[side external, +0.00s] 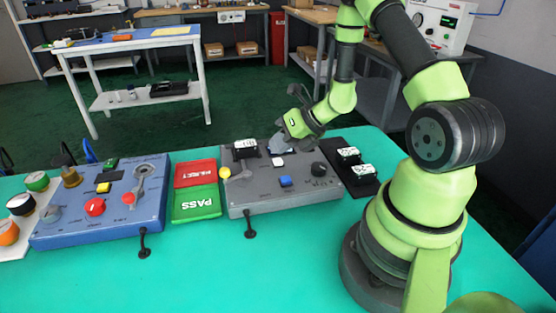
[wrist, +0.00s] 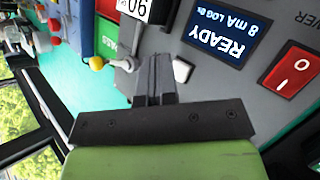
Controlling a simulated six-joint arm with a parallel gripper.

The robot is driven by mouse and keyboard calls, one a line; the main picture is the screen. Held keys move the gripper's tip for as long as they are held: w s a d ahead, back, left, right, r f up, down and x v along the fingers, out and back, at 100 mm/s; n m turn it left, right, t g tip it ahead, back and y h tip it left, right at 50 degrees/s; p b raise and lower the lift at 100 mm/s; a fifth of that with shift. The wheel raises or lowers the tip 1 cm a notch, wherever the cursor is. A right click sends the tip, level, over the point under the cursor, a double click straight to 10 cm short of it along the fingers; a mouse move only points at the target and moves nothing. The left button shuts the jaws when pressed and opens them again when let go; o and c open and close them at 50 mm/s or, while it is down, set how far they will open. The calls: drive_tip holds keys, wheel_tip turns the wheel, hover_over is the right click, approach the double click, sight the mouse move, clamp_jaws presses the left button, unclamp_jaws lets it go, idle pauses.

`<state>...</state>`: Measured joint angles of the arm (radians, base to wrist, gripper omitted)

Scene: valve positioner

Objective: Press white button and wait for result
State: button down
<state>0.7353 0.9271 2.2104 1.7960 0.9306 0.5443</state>
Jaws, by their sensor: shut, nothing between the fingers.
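The white button (side external: 278,162) is a small pale square on top of the grey control box (side external: 247,203). In the wrist view the white button (wrist: 182,71) shows just right of my fingertips. My gripper (side external: 281,146) is over the far middle part of the box, low and behind the button in the side view. In the wrist view my gripper (wrist: 155,62) has its fingers together and empty. I cannot tell whether the tips touch the box. A blue display (wrist: 228,40) in the wrist view reads READY, 8 mA.
A red rocker switch (wrist: 293,68) and a yellow-knobbed lever (wrist: 96,63) are on the box. A blue button (side external: 285,182) and black knob (side external: 318,169) are near its front right. Red REJECT (side external: 195,172) and green PASS (side external: 196,204) pads lie left, beside a blue box (side external: 105,229).

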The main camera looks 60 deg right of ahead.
sight(279, 159)
idle(0.7)
drive_tip(key=shift+f, duration=0.4)
drive_tip(key=shift+f, duration=0.4)
idle(0.5)
idle(0.3)
drive_tip(key=shift+r, duration=0.85)
drive_tip(key=shift+r, duration=0.1)
drive_tip(key=shift+r, duration=2.4)
